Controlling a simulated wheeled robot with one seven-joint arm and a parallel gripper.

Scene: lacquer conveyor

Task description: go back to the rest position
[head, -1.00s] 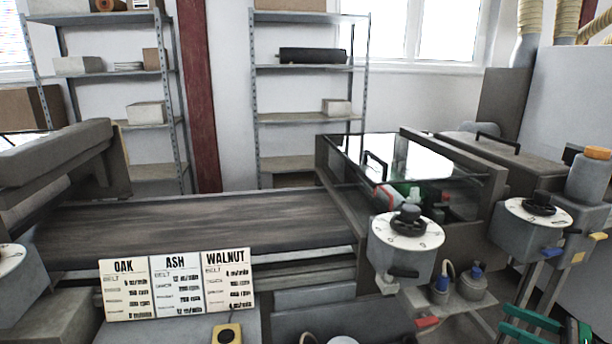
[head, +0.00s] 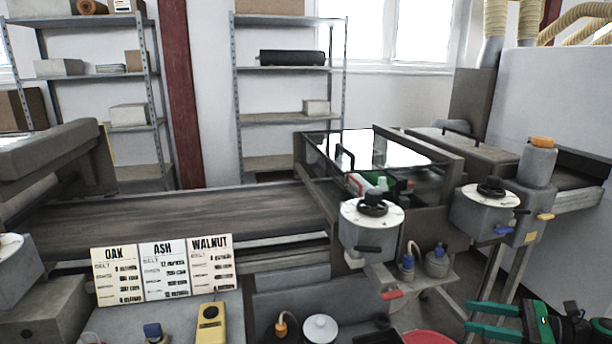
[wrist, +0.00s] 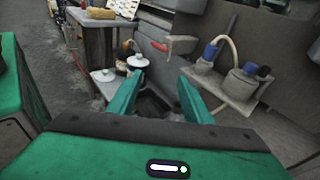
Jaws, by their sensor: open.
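My gripper (head: 468,317) is at the lower right of the head view, with green fingers pointing left. It also shows in the wrist view (wrist: 160,98), where its two green fingers stand apart with nothing between them. The gripper is open and empty. It is in front of the machine, to the right of a red round container (head: 428,337) in the head view. It touches nothing that I can see.
A conveyor belt (head: 170,218) runs to a glass-covered machine (head: 385,150). Dial boxes (head: 370,228) (head: 487,208) jut out in front. A small shelf (wrist: 222,83) with blue-capped pots is close to the right finger in the wrist view. OAK, ASH and WALNUT cards (head: 163,270) stand at the front left.

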